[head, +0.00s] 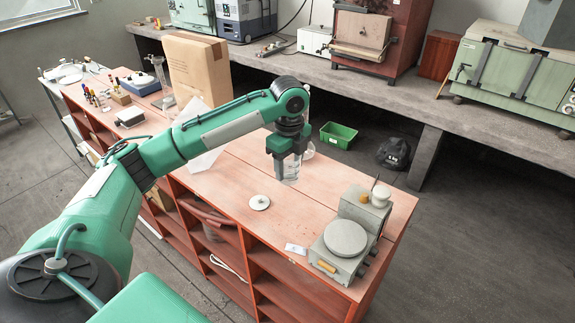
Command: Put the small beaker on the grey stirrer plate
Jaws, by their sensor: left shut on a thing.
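My left gripper (285,165) points down over the far part of the red-brown bench top. It is shut on the small beaker (291,172), a clear glass one, which shows between and below the fingers. Whether the beaker touches the bench top, I cannot tell. The grey stirrer plate (346,238) is a round disc on a grey box at the right front end of the bench. Its top is bare. The gripper is behind and to the left of it, well apart. My right gripper is not in view.
A white disc (259,202) and a small white card (295,249) lie on the bench top. A grey device with a white knob (380,196) stands behind the stirrer plate. A glass piece (309,150) is partly hidden behind the gripper. A cardboard box (199,70) stands further left.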

